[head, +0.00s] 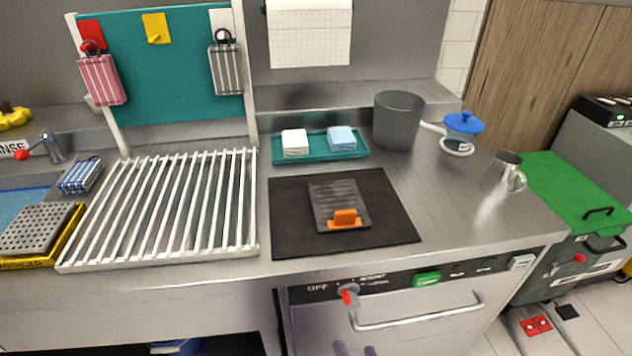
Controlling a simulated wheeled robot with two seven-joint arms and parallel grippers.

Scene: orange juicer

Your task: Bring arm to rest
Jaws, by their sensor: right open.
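Only the tips of my right gripper (355,350) show, as two small purple-grey fingertips at the bottom edge of the head view. They stand apart with nothing seen between them, in front of the steel door below the counter. The rest of this gripper and its arm are cut off by the picture edge. My left gripper is not in view.
A horizontal door handle (420,316) and a red-tipped knob (348,296) stick out near the right gripper. The steel counter (450,225) above holds a white rack (72,266), a black mat (395,225), a grey pot (398,122) and a metal jug (503,172).

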